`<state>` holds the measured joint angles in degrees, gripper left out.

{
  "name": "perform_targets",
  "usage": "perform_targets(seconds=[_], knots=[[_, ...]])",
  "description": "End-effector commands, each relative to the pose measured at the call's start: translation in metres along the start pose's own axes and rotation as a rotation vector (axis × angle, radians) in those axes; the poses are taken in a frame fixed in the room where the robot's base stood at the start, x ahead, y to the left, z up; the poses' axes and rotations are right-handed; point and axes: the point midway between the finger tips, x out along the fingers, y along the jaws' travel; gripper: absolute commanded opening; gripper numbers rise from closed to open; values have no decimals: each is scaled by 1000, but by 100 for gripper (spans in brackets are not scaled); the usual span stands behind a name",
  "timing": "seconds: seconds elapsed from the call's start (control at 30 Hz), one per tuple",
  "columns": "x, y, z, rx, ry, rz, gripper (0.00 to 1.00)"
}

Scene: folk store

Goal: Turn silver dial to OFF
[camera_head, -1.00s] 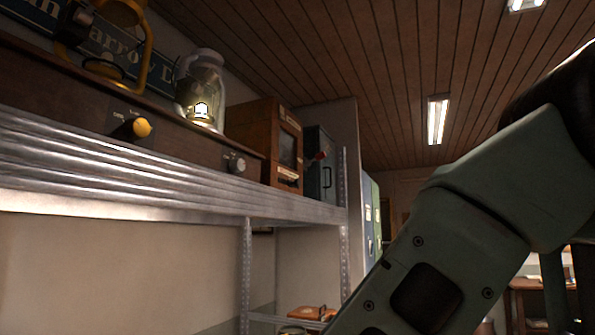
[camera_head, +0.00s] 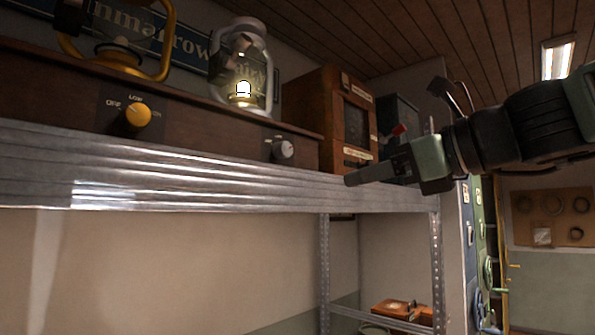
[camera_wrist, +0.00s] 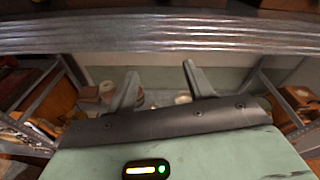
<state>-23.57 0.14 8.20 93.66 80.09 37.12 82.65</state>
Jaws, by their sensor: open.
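The silver dial (camera_head: 283,149) is a small round knob on the front of a long dark wooden box (camera_head: 215,138) on the metal shelf. It is below and right of a lit white lantern (camera_head: 240,70). Its pointer and markings are too small to read. My gripper (camera_head: 352,178) is to the right of the dial, near the shelf's front edge, pointing left and touching nothing that I can see. In the wrist view my gripper (camera_wrist: 160,80) shows two spread fingers with nothing between them, below the shelf edge (camera_wrist: 160,35). The dial is not visible there.
A yellow dial (camera_head: 136,116), with OFF and LOW labels, is on the same box further left, below a yellow lantern (camera_head: 115,55). A wooden cabinet (camera_head: 325,110) and a dark metal box (camera_head: 397,118) stand behind my gripper. The metal shelf lip (camera_head: 150,180) runs along the front.

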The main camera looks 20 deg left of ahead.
Motion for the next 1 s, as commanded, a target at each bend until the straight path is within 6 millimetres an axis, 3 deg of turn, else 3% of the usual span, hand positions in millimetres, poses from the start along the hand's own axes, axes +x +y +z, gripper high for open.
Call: perform_targets(seconds=[0.03, 0.1, 0.2, 0.37, 1.0], knots=[[-4, -11, 24, 76, -55, -19, 52], [-8, -21, 46, 161, -112, -33, 52], [-9, -27, 60, 221, -151, -38, 52], [8, -30, 66, 234, -156, -38, 52], [134, -35, 85, 229, -153, -37, 52]])
